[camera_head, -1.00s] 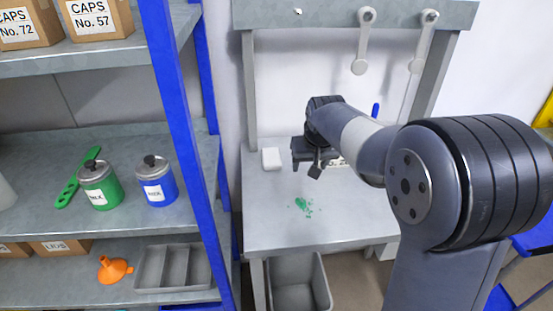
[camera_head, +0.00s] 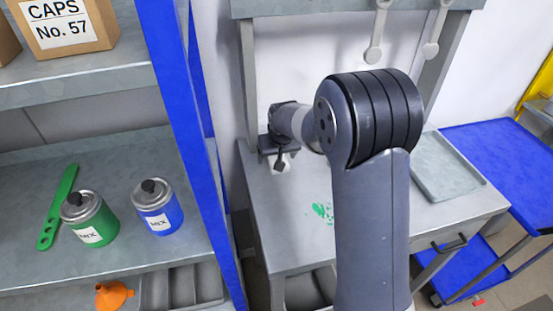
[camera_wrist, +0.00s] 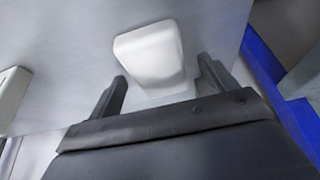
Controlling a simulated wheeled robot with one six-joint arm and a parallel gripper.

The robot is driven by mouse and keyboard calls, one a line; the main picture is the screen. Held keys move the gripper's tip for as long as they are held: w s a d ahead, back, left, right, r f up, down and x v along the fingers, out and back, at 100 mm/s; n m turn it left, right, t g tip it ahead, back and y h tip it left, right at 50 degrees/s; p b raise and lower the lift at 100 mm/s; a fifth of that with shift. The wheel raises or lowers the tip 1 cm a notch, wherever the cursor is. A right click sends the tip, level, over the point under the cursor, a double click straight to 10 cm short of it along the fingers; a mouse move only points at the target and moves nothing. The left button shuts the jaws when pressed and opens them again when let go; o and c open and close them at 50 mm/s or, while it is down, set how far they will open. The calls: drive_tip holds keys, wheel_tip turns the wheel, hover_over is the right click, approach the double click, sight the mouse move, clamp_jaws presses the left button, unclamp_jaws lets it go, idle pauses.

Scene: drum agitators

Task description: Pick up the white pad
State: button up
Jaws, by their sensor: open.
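The white pad (camera_wrist: 152,52) lies on the grey bench top, between and just beyond my fingertips in the wrist view. In the head view a sliver of the pad (camera_head: 281,163) shows under my gripper (camera_head: 278,158), which hides most of it. My gripper (camera_wrist: 163,72) is open, with one finger to each side of the pad's near end. The pad is not held, and whether a finger touches it I cannot tell.
A green spill (camera_head: 322,212) marks the bench (camera_head: 270,235) in front of my gripper. A grey tray (camera_head: 450,168) lies at the bench's right. A blue shelf post (camera_head: 182,130) stands close on the left. The shelf holds a green can (camera_head: 90,218) and a blue can (camera_head: 158,207).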

drive_tip(key=shift+f+b, duration=0.2)
drive_tip(key=shift+b, duration=0.1)
idle(0.4)
drive_tip(key=shift+c, duration=0.3)
drive_tip(key=c, duration=1)
drive_tip(key=shift+r, duration=0.1)
drive_tip(key=shift+r+p, duration=0.3)
drive_tip(key=shift+p, duration=0.1)
drive_tip(key=shift+s+r+b, duration=0.15)
drive_tip(key=shift+r+b, duration=0.05)
drive_tip(key=shift+b, duration=0.3)
drive_tip(key=v, duration=0.2)
drive_tip(key=w+v, duration=0.1)
drive_tip(key=v, duration=0.3)
drive_tip(key=shift+w+a+r+b, duration=0.1)
drive_tip(key=shift+r+b, duration=0.3)
drive_tip(key=s+d+b, duration=0.1)
drive_tip(key=s, duration=0.8)
drive_tip(key=s+d+b, duration=0.2)
drive_tip(key=s, duration=0.7)
drive_tip(key=shift+s+d, duration=0.2)
drive_tip(key=shift+d, duration=0.15)
